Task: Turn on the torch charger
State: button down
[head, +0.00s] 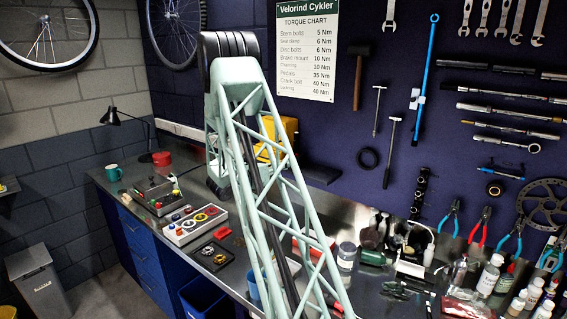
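I cannot pick out the torch charger for certain in the head view. A yellow boxy thing (289,127) stands at the back of the bench, partly hidden behind my arm; I cannot tell what it is. My pale green lattice arm rises across the middle of the picture and bends at the top. A dark end part (215,188), which seems to be my gripper, hangs low over the bench behind the lattice. Its fingers are too small and covered to tell open from shut, and no held thing shows.
The grey bench (228,215) carries a tray of coloured rings (195,223), a toolbox-like tray (157,195), a teal mug (114,173), a red pot (161,159) and a black lamp (112,117). Bottles (489,275) and tools crowd the right. Tools hang on the dark wall.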

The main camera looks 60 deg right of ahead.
jog(key=y+p, duration=0.1)
jog(key=p, duration=0.1)
jog(key=r+y+p, duration=0.1)
jog(key=y+p, duration=0.1)
jog(key=shift+d+r+p, duration=0.15)
jog(key=shift+r+p, duration=0.1)
jog(key=shift+p, duration=0.1)
jog(key=shift+y+p, duration=0.7)
jog(key=shift+p, duration=0.05)
jog(key=c, duration=2.9)
grip_release()
jog(key=shift+o, duration=0.2)
jog(key=v, duration=1.1)
jog(key=shift+a+r, duration=0.2)
jog(key=shift+a, duration=0.2)
